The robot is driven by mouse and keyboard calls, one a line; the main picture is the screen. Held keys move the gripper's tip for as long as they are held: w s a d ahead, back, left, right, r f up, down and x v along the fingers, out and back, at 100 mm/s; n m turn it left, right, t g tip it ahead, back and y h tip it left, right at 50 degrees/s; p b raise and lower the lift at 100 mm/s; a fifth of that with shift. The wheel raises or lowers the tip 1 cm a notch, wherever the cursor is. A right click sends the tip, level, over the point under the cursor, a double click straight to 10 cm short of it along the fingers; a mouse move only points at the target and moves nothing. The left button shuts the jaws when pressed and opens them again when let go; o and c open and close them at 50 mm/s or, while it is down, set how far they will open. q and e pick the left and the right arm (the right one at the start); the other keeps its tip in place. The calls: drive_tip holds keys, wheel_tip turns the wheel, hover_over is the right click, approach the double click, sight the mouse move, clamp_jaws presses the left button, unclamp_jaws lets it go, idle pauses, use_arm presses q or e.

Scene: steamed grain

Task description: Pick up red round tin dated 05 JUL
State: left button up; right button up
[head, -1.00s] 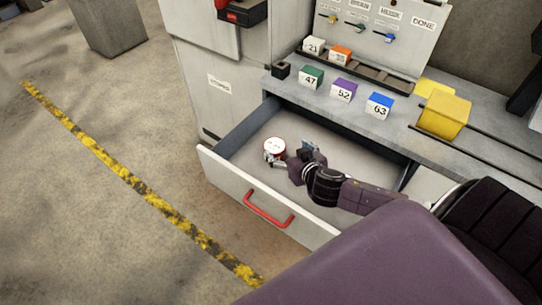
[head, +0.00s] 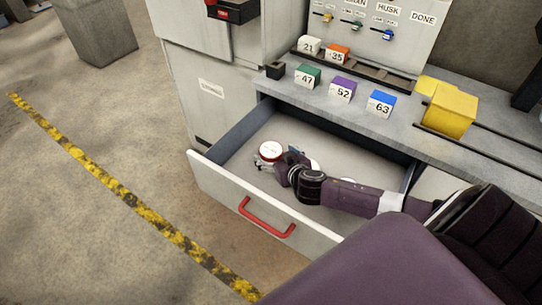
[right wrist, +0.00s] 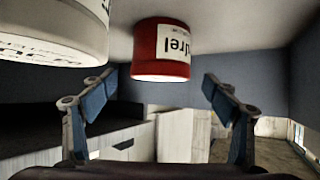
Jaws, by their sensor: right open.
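A round tin (head: 270,150) with a white top and red rim stands in the open drawer, at its left part. In the right wrist view, where the scene looks upside down, a red tin (right wrist: 160,50) with a white label shows between and beyond my open fingers. Part of a word shows on the label; I cannot read a date. My right gripper (head: 277,161) is right at the tin in the head view; I cannot tell whether it touches. A white tin (right wrist: 50,35) fills the upper left of the wrist view. My left gripper is not in view.
The drawer front (head: 215,180) has a red handle (head: 266,218). White round things, partly hidden by my right arm, lie right of the gripper. Numbered blocks, such as the green 47 (head: 307,76), and a yellow block (head: 449,112) stand on the counter above.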

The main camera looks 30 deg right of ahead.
drive_tip(key=shift+x, duration=1.35)
drive_tip(key=c, duration=1.5)
